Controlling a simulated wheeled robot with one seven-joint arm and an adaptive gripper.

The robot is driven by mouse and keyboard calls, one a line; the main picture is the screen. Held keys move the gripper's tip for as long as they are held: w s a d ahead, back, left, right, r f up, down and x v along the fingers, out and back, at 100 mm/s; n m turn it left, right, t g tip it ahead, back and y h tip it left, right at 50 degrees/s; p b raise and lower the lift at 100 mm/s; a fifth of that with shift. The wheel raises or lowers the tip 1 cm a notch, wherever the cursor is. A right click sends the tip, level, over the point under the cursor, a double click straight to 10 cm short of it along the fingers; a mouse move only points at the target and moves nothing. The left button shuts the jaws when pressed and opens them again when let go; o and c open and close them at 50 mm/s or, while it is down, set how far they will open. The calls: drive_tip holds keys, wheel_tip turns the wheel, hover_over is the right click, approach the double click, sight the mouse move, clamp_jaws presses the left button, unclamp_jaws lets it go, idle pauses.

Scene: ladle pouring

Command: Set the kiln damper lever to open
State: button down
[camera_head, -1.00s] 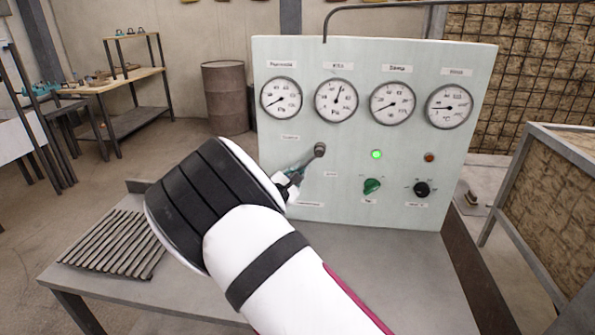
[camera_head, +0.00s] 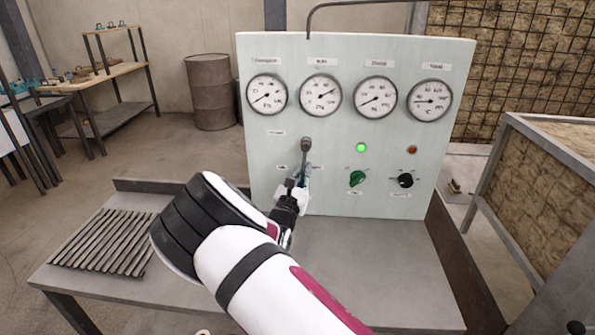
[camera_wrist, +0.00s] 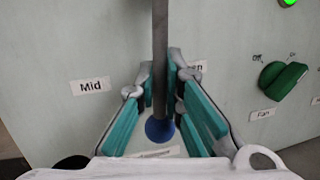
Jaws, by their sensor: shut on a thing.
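The damper lever (camera_head: 305,155) is a grey rod hanging from a round pivot on the pale green panel. It points almost straight down. In the wrist view the lever (camera_wrist: 160,45) ends in a blue knob (camera_wrist: 160,130) and runs between my teal fingers. My gripper (camera_head: 303,178) is shut on the lever; it also shows in the wrist view (camera_wrist: 160,88). A "Mid" label (camera_wrist: 90,86) is left of the rod. A label ending in "en" (camera_wrist: 196,67) is on its right, partly hidden by a finger. Another label below is mostly covered.
The panel (camera_head: 345,205) carries several dial gauges, a lit green lamp (camera_head: 361,147), a green knob (camera_head: 357,178) and a black knob (camera_head: 405,180). It stands on a grey table (camera_head: 385,270). A slatted grate (camera_head: 105,240) lies at left. The table right of my arm is clear.

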drive_tip(key=shift+d+n, duration=0.3)
drive_tip(key=shift+n, duration=0.3)
drive_tip(key=shift+d, duration=0.1)
drive_tip(key=c, duration=2)
unclamp_jaws()
drive_tip(key=shift+o, duration=0.2)
drive_tip(key=v, duration=1.2)
drive_tip(key=shift+f, duration=0.15)
